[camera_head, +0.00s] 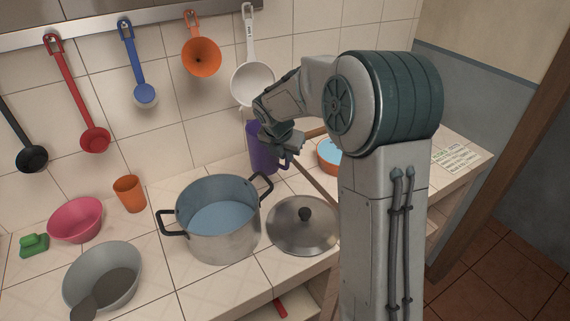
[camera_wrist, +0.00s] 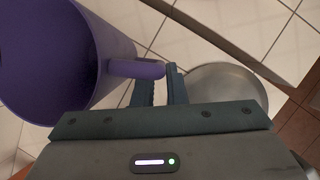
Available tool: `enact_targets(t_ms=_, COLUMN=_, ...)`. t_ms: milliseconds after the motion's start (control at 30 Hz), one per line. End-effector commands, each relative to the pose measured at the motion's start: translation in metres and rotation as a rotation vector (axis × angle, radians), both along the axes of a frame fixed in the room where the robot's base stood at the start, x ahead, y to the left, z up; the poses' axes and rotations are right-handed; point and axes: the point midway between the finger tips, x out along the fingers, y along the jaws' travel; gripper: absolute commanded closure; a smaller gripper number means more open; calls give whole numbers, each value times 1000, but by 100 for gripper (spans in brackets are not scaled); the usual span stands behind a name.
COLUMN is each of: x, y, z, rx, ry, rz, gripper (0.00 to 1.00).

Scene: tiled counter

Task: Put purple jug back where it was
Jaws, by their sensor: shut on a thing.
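The purple jug (camera_head: 262,150) is at the back of the counter near the tiled wall, right of the big pot, and looks upright. In the wrist view the jug (camera_wrist: 75,60) fills the upper left, and its handle (camera_wrist: 137,69) reaches right between the fingers. My gripper (camera_wrist: 160,82) is shut on the handle. In the head view my gripper (camera_head: 290,143) is at the jug's right side, partly hidden by my wrist. I cannot tell whether the jug's base touches the counter.
A steel pot (camera_head: 218,245) with bluish liquid stands left of the jug, with its lid (camera_head: 303,236) in front. An orange-rimmed bowl (camera_head: 328,156) is right of the jug, partly behind my arm. An orange cup (camera_head: 130,194) stands farther left.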

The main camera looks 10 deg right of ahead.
Motion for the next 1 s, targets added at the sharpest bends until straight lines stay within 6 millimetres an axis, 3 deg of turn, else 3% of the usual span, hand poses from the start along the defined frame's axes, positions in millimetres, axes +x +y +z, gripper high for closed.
enact_targets(t_ms=300, x=0, y=0, z=-38, rx=-1, ry=2, rz=1, gripper=100)
enact_targets(t_ms=633, x=0, y=-1, z=-42, rx=-1, ry=1, rz=1, gripper=100)
enact_targets(t_ms=667, x=0, y=-1, z=-41, rx=0, ry=2, rz=1, gripper=80)
enact_targets(t_ms=700, x=0, y=-1, z=-41, rx=-1, ry=1, rz=1, gripper=69)
enact_targets(t_ms=1000, x=0, y=-1, z=-40, rx=-1, ry=1, rz=0, gripper=66)
